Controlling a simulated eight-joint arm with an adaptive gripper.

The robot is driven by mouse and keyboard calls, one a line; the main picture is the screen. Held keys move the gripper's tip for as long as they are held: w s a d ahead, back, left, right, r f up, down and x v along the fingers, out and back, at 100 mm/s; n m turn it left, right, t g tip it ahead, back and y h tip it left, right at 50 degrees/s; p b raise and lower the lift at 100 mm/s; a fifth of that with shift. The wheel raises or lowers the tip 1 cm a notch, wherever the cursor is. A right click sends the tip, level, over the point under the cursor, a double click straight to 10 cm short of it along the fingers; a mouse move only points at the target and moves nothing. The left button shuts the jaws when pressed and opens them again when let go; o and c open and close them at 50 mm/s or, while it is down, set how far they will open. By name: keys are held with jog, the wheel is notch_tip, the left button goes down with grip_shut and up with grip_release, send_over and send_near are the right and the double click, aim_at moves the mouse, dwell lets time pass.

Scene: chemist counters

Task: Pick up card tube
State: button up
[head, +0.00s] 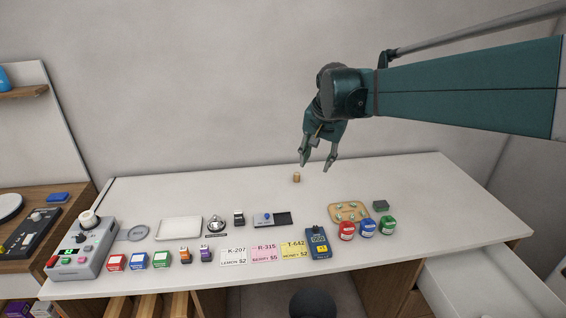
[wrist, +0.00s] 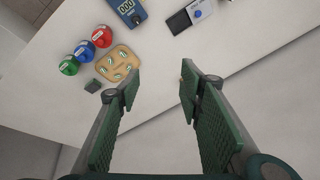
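The card tube is most likely the small brown cylinder (head: 297,178) standing upright on the white counter (head: 360,175), toward its back edge. My gripper (head: 316,166) hangs above the counter with its fingers pointing down, just up and to the right of the cylinder in the head view. In the wrist view my gripper (wrist: 160,78) is open, with a wide empty gap between the two fingers. The cylinder is not clear in the wrist view; a small tan sliver beside the right fingertip may be part of it.
A wooden tray with small pieces (head: 333,218), a grey block (head: 381,205) and red, blue and green jars (head: 367,228) stand right of the cylinder. Counter around the cylinder is clear.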

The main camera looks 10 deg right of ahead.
jog(key=w+f+m+g+p, duration=0.1)
jog(key=w+f+m+p, duration=0.1)
jog(key=w, duration=1)
jog(key=m+g+p, duration=0.3)
jog(key=m+p, duration=0.2)
jog(key=m, duration=0.2)
send_over(297, 174)
notch_tip(297, 174, down, 20)
jog(key=shift+s+a+f, duration=0.1)
jog(key=shift+s+f, duration=0.05)
jog(key=shift+f, duration=0.05)
jog(key=shift+w+f, duration=0.2)
jog(key=shift+f, duration=0.2)
jog(key=shift+f, duration=0.15)
jog(key=shift+f, duration=1.15)
jog(key=shift+f, duration=0.15)
